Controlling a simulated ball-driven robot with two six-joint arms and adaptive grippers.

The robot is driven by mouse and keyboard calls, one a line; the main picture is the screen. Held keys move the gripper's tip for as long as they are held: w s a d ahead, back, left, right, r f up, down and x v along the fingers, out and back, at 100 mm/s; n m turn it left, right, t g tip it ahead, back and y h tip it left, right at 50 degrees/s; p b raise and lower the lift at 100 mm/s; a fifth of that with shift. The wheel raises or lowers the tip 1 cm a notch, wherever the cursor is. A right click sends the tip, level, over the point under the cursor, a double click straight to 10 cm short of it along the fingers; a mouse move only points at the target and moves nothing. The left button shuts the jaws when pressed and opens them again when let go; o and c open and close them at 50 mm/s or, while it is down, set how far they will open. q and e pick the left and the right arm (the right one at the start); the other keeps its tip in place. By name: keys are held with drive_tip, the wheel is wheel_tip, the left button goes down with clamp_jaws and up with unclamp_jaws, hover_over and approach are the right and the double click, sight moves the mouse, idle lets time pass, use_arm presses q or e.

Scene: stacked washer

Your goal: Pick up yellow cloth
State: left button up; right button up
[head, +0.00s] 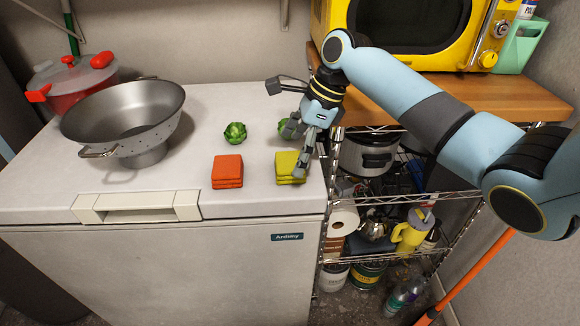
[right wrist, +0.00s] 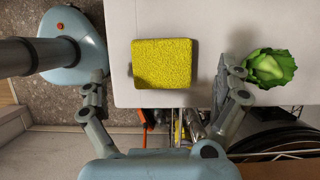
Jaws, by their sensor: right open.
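The yellow cloth (head: 289,167) is a folded, square stack near the front right corner of the white chest top. In the right wrist view the yellow cloth (right wrist: 162,64) lies between the spread fingers, beyond their tips or level with them; I cannot tell which. My right gripper (head: 296,152) is open above and beside the cloth, with a finger close to its right side. It also shows in the right wrist view (right wrist: 164,82), with nothing held. My left gripper is not in view.
An orange folded cloth (head: 227,171) lies left of the yellow one. A green vegetable (head: 235,132) sits behind it, and another (right wrist: 269,67) is close to my right gripper's finger. A metal colander (head: 128,116) and red pot (head: 74,82) stand left. A wire rack (head: 400,200) stands right.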

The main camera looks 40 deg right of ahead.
sight(290, 161)
drive_tip(key=x, duration=0.3)
drive_tip(key=shift+f, duration=0.35)
drive_tip(key=c, duration=1.1)
